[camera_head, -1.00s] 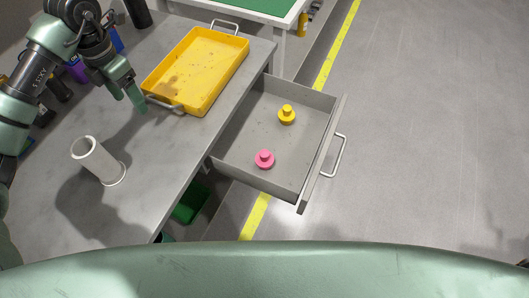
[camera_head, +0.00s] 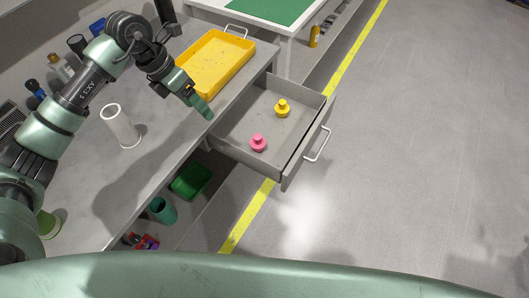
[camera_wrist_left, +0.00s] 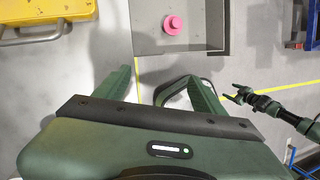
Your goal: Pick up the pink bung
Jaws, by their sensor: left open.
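The pink bung (camera_head: 258,142) stands in the open grey drawer (camera_head: 231,145), near its front-left part in the head view. It also shows in the left wrist view (camera_wrist_left: 173,25), ahead of the fingers. A yellow bung (camera_head: 282,107) stands farther back in the same drawer. My left gripper (camera_head: 203,108) is above the table edge, to the left of the drawer and apart from the pink bung. In the left wrist view its two fingers (camera_wrist_left: 158,88) are spread with nothing between them.
A yellow tray (camera_head: 246,48) with wire handles lies on the grey table behind my left gripper. A white tube (camera_head: 119,127) stands on the table at the left. A green bin (camera_head: 190,180) and a teal cup (camera_head: 162,209) are below the table edge.

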